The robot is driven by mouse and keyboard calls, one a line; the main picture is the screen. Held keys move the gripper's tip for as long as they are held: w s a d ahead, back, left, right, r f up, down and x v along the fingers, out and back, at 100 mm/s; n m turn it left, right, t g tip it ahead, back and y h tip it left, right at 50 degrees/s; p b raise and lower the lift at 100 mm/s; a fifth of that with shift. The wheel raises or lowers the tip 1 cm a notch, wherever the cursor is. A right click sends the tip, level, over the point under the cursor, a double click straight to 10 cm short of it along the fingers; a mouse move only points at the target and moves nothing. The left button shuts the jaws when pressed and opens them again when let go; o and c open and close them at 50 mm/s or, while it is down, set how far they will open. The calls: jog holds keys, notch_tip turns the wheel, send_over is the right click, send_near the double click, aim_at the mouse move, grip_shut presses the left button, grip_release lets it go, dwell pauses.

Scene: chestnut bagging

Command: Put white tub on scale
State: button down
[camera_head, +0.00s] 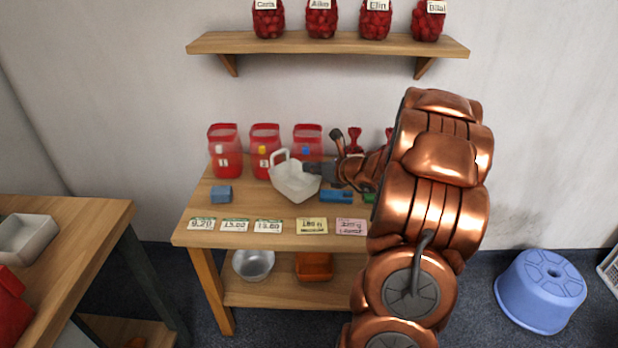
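A white tub with a raised handle (295,184) is on the middle table, in front of the red numbered containers, and looks slightly tilted. Another white, open tub (28,240) sits on the left table, cut off by the picture's left edge. My gripper (340,157) is just right of and behind the handled tub. My copper arm hides part of it, so its finger opening and any contact with the tub are unclear. A dark grey flat piece shows between tub and gripper; I cannot tell whether it is the scale. No scale is clearly visible.
Red containers (225,152) line the table's back, with cards (312,226) along its front edge. Blue blocks (221,194) lie between. A metal bowl (253,264) and an orange bin (314,267) are below. A blue stool (541,290) stands right. My arm covers the table's right side.

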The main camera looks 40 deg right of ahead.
aim_at(309, 175)
jog(key=shift+w, duration=0.25)
jog(key=shift+w+f+b, duration=0.15)
jog(key=shift+f+b, duration=0.15)
jog(key=shift+f, duration=0.6)
jog(key=shift+w+f+b, duration=0.15)
jog(key=shift+f+b, duration=0.15)
jog(key=shift+f, duration=0.55)
jog(key=shift+f, duration=0.15)
jog(key=c, duration=1.3)
grip_release()
